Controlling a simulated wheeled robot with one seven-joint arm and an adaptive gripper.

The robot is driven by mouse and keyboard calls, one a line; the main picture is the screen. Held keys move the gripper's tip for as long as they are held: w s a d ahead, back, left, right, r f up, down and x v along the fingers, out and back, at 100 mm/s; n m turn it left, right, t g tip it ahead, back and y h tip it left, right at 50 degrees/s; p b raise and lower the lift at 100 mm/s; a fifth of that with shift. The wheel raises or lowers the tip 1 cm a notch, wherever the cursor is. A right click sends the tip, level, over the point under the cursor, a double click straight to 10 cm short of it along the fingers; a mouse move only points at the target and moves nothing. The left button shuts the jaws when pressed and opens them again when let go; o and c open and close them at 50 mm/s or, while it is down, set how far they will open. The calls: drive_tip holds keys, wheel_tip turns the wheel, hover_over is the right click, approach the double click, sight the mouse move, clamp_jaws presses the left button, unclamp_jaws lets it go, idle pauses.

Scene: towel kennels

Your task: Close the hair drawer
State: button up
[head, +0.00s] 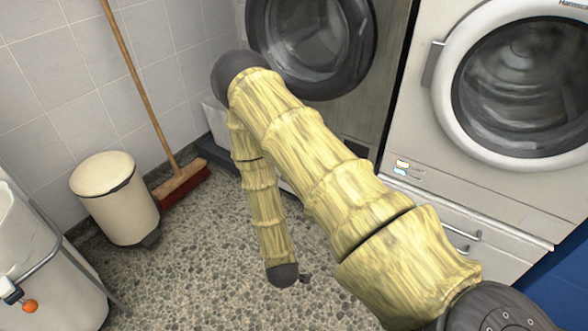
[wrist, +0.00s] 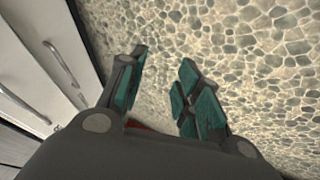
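White drawer fronts (head: 505,247) sit low under the right-hand machine in the head view, partly hidden behind my arm. Two bar handles show there, an upper one (head: 468,234) and a lower one (head: 464,248). In the wrist view two handles, one (wrist: 62,63) and another (wrist: 25,104), lie on white fronts at the left. I cannot tell which is the hair drawer or how far any drawer stands out. My gripper (wrist: 162,62) is open and empty above the pebbled floor, to the right of the fronts in the wrist view. In the head view its end is mostly hidden.
A front-loading machine (head: 520,85) stands above the drawers, with another machine (head: 385,60) left of it. A cream bin (head: 115,205), a broom (head: 183,185) and a white basin-like object (head: 45,270) stand at the left.

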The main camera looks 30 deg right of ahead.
drive_tip(key=w+d+r+n+h+b, duration=0.1)
drive_tip(key=w+d+r+h, duration=0.3)
drive_tip(key=w, duration=0.5)
drive_tip(key=w+d+r+h+b, duration=0.1)
drive_tip(key=w+d+r+h, duration=0.3)
drive_tip(key=w, duration=0.4)
drive_tip(key=w+d+r+n+h+b, duration=0.1)
drive_tip(key=w+d+r+h, duration=0.3)
drive_tip(key=w, duration=0.5)
drive_tip(key=shift+y, duration=0.6)
drive_tip(key=shift+b+x, duration=2.1)
drive_tip(key=shift+x, duration=3.85)
drive_tip(key=shift+s+r, duration=0.1)
drive_tip(key=shift+c, duration=0.2)
clamp_jaws()
